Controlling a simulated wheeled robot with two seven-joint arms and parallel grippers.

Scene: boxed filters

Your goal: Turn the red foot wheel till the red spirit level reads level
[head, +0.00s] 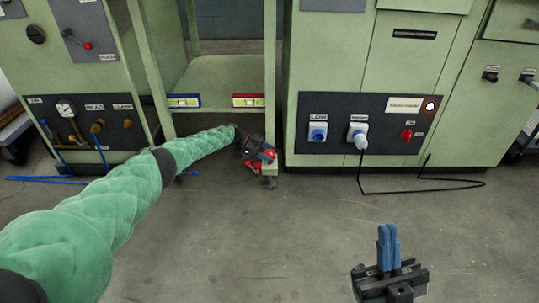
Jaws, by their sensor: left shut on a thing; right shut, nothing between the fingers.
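The red spirit level (249,101) sits on the front edge of the green shelf, at its right side; its yellow vial is too small to read. The red foot wheel (254,168) is low at the foot of the shelf's right leg, partly hidden by my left gripper. My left gripper (266,156) is at the wheel, its fingers shut on it, at the end of my green-sleeved arm. My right gripper (388,240) is shut and empty, with blue fingers pointing up, above the floor at the lower right.
A blue spirit level (184,101) sits on the shelf edge at the left. Green cabinets stand on both sides; the right one has a dark panel with a blue knob (318,132), a plug (358,135) and a red knob (406,134). A black cable (400,192) lies on the otherwise clear front floor.

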